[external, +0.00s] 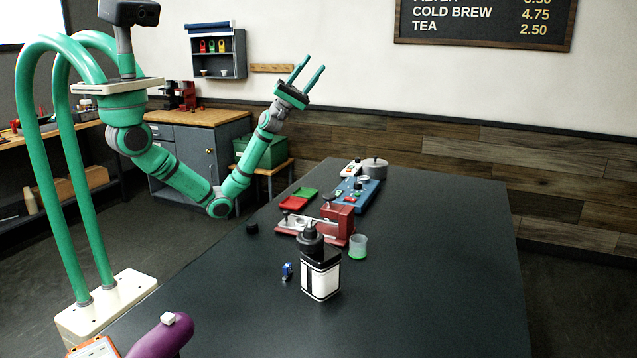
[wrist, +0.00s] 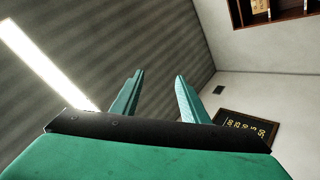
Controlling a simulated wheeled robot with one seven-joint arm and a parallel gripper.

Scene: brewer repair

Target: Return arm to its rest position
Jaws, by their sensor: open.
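My gripper (external: 305,77) is at the end of my green arm, raised above and behind the left edge of the dark table (external: 430,290). Its two teal fingers point up and to the right. They stand apart with nothing between them. In the wrist view my gripper (wrist: 157,95) also shows its fingers apart and empty, facing the ceiling and upper wall. The arm bends at a low elbow and rises again to the gripper, touching nothing that I can see.
On the table stand a black and white brewer (external: 321,277), a red device (external: 338,224), a clear cup with green (external: 358,247), a blue device (external: 354,192) and a grey pot (external: 374,168). A small blue item (external: 287,271) lies beside the brewer. The table's right side is clear.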

